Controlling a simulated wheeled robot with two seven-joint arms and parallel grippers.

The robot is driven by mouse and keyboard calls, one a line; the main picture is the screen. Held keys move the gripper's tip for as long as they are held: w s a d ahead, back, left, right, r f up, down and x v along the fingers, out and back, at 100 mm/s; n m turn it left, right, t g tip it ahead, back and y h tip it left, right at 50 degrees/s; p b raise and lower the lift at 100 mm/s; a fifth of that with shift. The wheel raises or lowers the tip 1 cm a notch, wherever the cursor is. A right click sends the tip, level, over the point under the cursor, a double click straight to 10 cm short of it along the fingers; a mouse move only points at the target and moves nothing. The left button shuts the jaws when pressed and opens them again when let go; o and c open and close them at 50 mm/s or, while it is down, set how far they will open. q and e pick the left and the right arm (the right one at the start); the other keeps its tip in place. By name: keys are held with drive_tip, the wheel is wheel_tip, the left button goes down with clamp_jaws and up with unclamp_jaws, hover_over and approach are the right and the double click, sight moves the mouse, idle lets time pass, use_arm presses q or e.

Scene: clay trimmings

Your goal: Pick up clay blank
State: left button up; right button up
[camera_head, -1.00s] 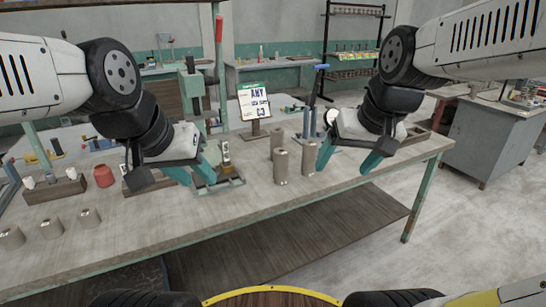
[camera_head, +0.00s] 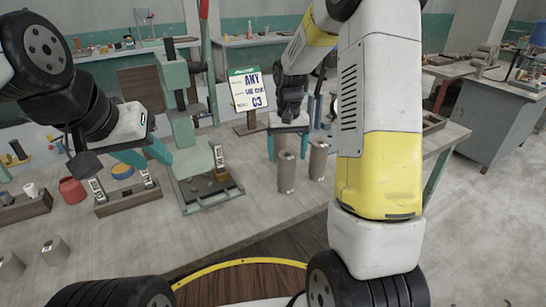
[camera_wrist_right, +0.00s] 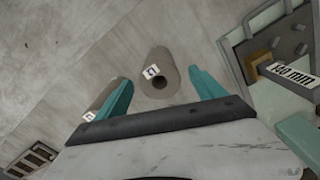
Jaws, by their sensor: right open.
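Two grey-brown clay blanks stand upright on the table: a nearer-left one (camera_head: 286,172) and one to its right (camera_head: 318,160). My right gripper (camera_head: 288,148) is open and empty, its teal fingers at the top of the left one. In the right wrist view, one blank (camera_wrist_right: 158,66) with a small label and a dark hole lies between the spread fingers of this gripper (camera_wrist_right: 162,80). A second blank (camera_wrist_right: 97,100) is partly hidden behind the left finger. My left gripper (camera_head: 158,163) looks open and empty, left of the green press.
The green press (camera_head: 180,110) stands left of the blanks; its base also shows in the right wrist view (camera_wrist_right: 245,60). A lettered sign (camera_head: 248,92) is behind. More cylinders (camera_head: 55,250), a red jar (camera_head: 72,190) and wooden holders (camera_head: 127,200) are at left.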

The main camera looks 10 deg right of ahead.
sight(286, 171)
wheel_tip(286, 171, down, 8)
drive_tip(key=shift+r, duration=0.25)
clamp_jaws()
idle(0.4)
